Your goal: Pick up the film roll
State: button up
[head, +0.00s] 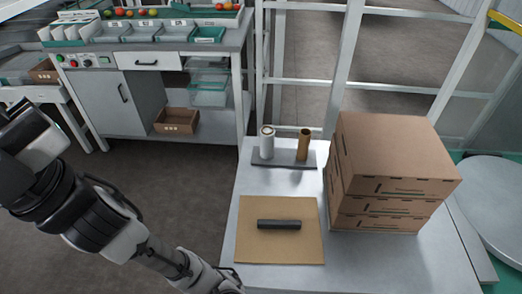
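A white roll (267,142) stands upright on a dark flat stand (286,166) at the back left of the table. A brown tube (304,146) stands upright on the same stand, to its right. A dark cylinder (279,225) lies on its side on a brown sheet (252,250) nearer the front. The frame does not make certain which of these is the film roll; the white roll looks most like one. Nothing touches them besides their supports. My arm comes in from the left and runs to the bottom edge, left of the table. My gripper's fingers are not visible.
Stacked cardboard boxes (390,165) stand on the right of the table (400,260), close to the stand. A metal frame (345,70) rises behind. A bench (170,55) with trays stands at the back left. The table's front right is clear.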

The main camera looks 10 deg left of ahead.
aim_at(267, 143)
jog(key=k+j+z, duration=0.1)
jog(key=j, duration=0.2)
jog(key=j+z, duration=0.1)
jog(key=j, duration=0.25)
jog(key=k+j+z, duration=0.1)
jog(key=j+z, duration=0.35)
jog(key=j, duration=0.8)
jog(key=i+j+z, duration=0.2)
jog(key=j, duration=0.3)
jog(key=j+z, duration=0.2)
jog(key=j, duration=0.25)
jog(key=i+j+z, duration=0.15)
jog(key=i+j, duration=0.25)
jog(key=i+j+z, duration=0.2)
jog(key=i+j, duration=0.2)
jog(key=j, duration=0.2)
